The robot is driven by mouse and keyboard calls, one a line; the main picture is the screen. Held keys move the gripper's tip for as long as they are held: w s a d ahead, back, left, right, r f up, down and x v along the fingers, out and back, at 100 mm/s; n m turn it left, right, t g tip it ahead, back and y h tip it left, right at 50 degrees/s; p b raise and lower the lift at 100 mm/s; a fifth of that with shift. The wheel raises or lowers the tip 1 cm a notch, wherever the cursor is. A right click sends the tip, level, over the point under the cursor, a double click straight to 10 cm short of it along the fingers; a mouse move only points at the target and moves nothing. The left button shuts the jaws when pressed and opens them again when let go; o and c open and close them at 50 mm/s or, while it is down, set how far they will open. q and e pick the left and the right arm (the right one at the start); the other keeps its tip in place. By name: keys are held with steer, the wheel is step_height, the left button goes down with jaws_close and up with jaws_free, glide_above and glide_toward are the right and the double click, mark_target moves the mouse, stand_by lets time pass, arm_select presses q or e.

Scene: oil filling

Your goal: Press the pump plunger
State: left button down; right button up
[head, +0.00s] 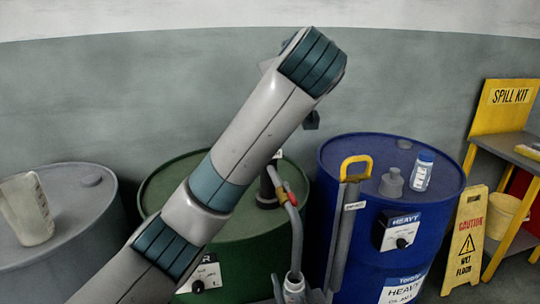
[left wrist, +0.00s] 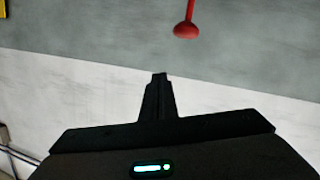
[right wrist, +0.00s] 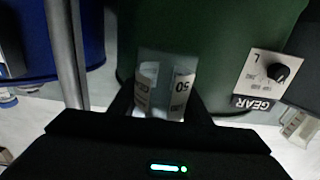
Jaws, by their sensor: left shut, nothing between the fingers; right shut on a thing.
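A red plunger knob on a thin rod (left wrist: 186,29) shows at the top of the left wrist view, apart from my left gripper (left wrist: 160,78), which is shut and empty against a view of the wall. A dark pump (head: 267,188) with a red valve (head: 287,187) stands at the green drum (head: 217,240) in the head view; my left arm hides much of it. I cannot make out this gripper in the head view.
A grey drum (head: 80,225) with a clear jug (head: 27,210) stands on the left. A yellow caution sign (head: 466,240) and spill kit stand (head: 497,125) are far right.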

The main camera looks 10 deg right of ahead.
arm_select(q)
steer(key=a+y, duration=0.1)
steer(key=s+a+m+y, duration=0.1)
steer(key=y, duration=0.1)
steer(key=shift+a, duration=0.1)
steer(key=shift+w, duration=0.1)
stand_by(0.3)
steer(key=x, duration=1)
steer(key=shift+a+f, duration=0.15)
steer(key=shift+f, duration=2)
steer(key=shift+s+f, duration=0.1)
steer(key=shift+f, duration=1.65)
steer(key=shift+s+f, duration=0.15)
steer(key=shift+f, duration=1.6)
steer(key=shift+g, duration=0.3)
